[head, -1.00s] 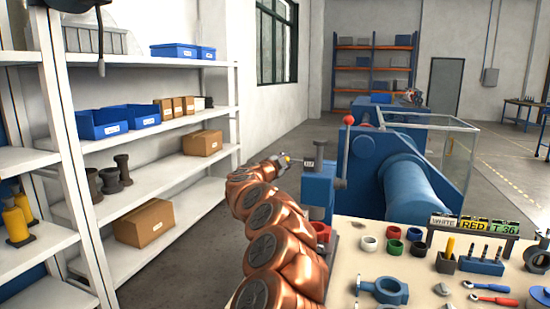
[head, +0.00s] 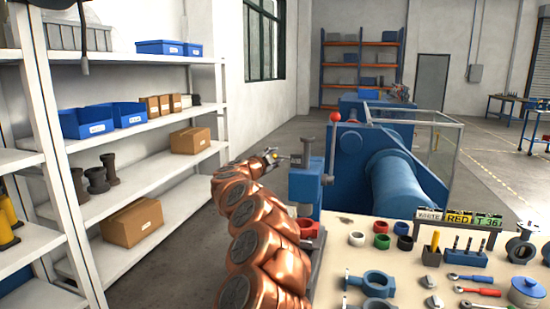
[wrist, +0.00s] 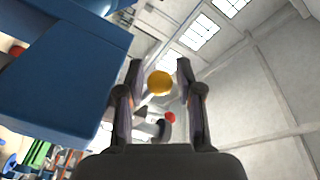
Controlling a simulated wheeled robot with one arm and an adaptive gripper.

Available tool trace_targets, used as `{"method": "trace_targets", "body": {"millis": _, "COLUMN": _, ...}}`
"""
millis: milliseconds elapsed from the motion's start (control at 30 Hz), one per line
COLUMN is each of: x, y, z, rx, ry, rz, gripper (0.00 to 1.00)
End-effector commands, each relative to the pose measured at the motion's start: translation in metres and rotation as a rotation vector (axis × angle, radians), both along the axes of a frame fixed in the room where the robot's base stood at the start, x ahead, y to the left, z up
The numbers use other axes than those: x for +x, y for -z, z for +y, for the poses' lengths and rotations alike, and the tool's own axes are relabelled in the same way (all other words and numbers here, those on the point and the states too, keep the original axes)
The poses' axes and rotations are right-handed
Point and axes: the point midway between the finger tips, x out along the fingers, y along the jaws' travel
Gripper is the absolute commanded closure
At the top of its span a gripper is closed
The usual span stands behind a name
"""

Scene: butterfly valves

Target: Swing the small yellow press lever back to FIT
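The lever's yellow ball knob (wrist: 160,83) sits between the two fingers of my gripper (wrist: 159,75) in the wrist view. A gap shows on each side of the ball, so the fingers look open around it, not clamped. In the head view my gripper (head: 272,157) is small, at the left of the blue press (head: 305,186), level with its upper part. The press body also fills the left of the wrist view (wrist: 65,75). The lever's arm is mostly hidden, and no FIT marking is readable.
A taller lever with a red ball (head: 335,117) stands just right of the press; a red ball (wrist: 170,117) shows beyond my fingers. The workbench (head: 340,235) carries coloured rings and valve parts. White shelves (head: 130,145) stand at the left, with open floor between.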

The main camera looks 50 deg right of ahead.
Motion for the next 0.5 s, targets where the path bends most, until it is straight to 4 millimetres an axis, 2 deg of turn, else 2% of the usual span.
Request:
{"method": "trace_targets", "body": {"millis": 267, "x": -0.001, "y": 0.001, "z": 0.014, "rx": 0.003, "ry": -0.001, "rz": -0.001, "gripper": 0.64}}
{"method": "trace_targets", "body": {"millis": 500, "x": -0.004, "y": 0.001, "z": 0.04, "rx": 0.003, "ry": -0.003, "rz": -0.001, "gripper": 0.64}}
